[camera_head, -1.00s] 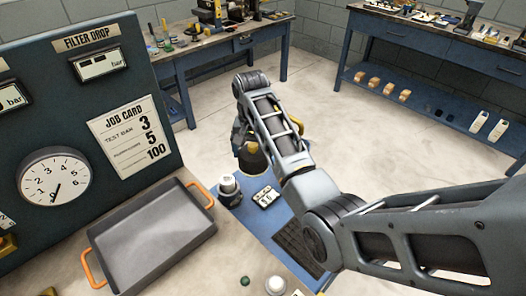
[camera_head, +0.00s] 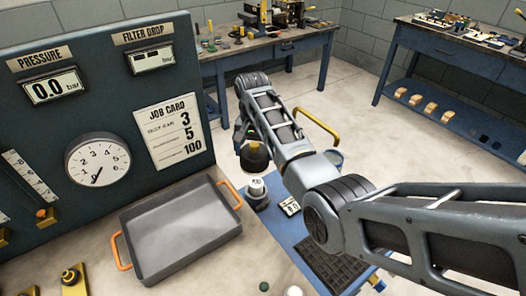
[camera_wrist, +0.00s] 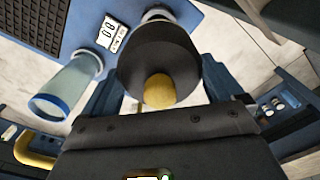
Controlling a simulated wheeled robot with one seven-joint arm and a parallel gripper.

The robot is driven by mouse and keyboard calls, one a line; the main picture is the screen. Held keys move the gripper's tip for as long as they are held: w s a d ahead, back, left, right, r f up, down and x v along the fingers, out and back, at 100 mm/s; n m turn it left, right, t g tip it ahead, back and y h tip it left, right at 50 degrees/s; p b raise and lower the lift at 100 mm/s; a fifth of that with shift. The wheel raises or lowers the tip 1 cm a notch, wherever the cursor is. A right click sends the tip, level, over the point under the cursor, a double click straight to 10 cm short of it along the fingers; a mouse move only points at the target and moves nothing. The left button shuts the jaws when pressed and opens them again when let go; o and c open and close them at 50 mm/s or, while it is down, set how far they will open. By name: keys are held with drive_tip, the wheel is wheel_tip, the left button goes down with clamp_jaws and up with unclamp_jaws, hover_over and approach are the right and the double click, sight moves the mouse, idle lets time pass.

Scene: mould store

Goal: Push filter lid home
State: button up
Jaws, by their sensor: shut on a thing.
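A dark, round, flared piece with a yellow knob, which looks like the filter lid (camera_wrist: 150,52), is between the fingers of my gripper (camera_wrist: 155,100). In the head view the dark piece (camera_head: 255,158) hangs below my gripper (camera_head: 246,132), partly hidden by my arm. A pale-topped cylinder on a dark base (camera_head: 257,188) stands just below it on the blue top. In the wrist view only the cylinder's pale edge (camera_wrist: 156,14) shows past the lid. I cannot tell whether lid and cylinder touch; they look apart.
A small display box (camera_head: 290,206) and a dark ribbed mat (camera_head: 333,264) lie on the blue top (camera_head: 285,232). A clear blue-rimmed cup (camera_wrist: 66,88) is beside the lid in the wrist view. A grey tray with orange handles (camera_head: 180,245) and the gauge panel (camera_head: 60,130) are left.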

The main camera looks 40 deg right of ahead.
drive_tip(key=b, duration=0.3)
hover_over(256, 184)
wheel_tip(256, 184, down, 6)
drive_tip(key=shift+f, duration=0.45)
drive_tip(key=shift+f, duration=0.15)
idle(1.2)
drive_tip(key=shift+f+b, duration=1.5)
drive_tip(key=shift+f, duration=0.8)
drive_tip(key=shift+f, duration=0.15)
drive_tip(key=shift+c, duration=0.5)
drive_tip(key=shift+f+b, duration=0.25)
drive_tip(key=shift+b, duration=0.05)
drive_tip(key=shift+f+b, duration=0.55)
drive_tip(key=shift+f, duration=0.35)
idle(1.2)
drive_tip(key=shift+c, duration=0.7)
